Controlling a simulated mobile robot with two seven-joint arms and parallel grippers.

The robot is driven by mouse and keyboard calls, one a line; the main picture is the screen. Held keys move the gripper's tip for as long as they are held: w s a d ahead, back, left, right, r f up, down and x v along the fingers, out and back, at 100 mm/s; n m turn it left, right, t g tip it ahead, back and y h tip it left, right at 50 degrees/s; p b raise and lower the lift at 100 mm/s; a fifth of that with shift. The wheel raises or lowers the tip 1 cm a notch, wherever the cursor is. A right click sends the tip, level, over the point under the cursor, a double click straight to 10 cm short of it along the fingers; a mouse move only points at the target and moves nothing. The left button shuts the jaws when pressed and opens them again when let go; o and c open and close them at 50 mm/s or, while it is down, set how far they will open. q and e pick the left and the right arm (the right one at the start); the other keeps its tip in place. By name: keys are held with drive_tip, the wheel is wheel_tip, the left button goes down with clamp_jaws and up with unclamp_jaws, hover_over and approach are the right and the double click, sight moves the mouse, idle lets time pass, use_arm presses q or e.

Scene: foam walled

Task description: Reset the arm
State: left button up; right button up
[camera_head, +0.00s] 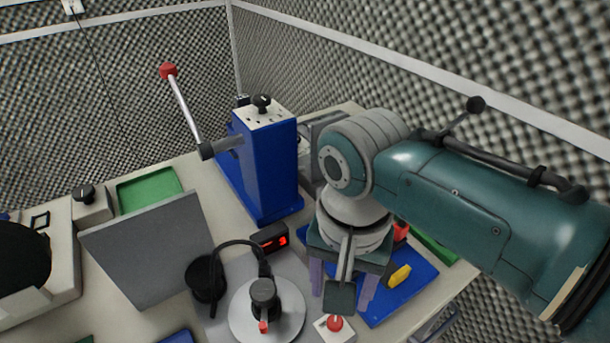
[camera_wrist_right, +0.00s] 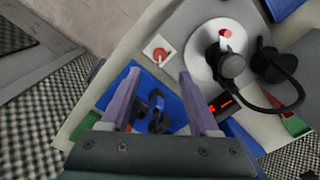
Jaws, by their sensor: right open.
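A blue block (camera_head: 262,165) stands on the bench with a metal lever arm (camera_head: 186,112) on its left side. The lever tilts up and to the left and ends in a red ball knob (camera_head: 168,71). My right gripper (camera_head: 341,293) is in front of the block and to its right, pointing down, well apart from the lever. In the right wrist view its purple fingers (camera_wrist_right: 159,75) are spread, above a blue board (camera_wrist_right: 112,92) with a dark blue part (camera_wrist_right: 157,106) showing between them. I cannot tell if they touch it. My left gripper is not in view.
A grey panel (camera_head: 150,248) stands at left. Foam walls (camera_head: 110,80) close the back and right.

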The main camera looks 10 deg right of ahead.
drive_tip(key=shift+r, duration=0.6)
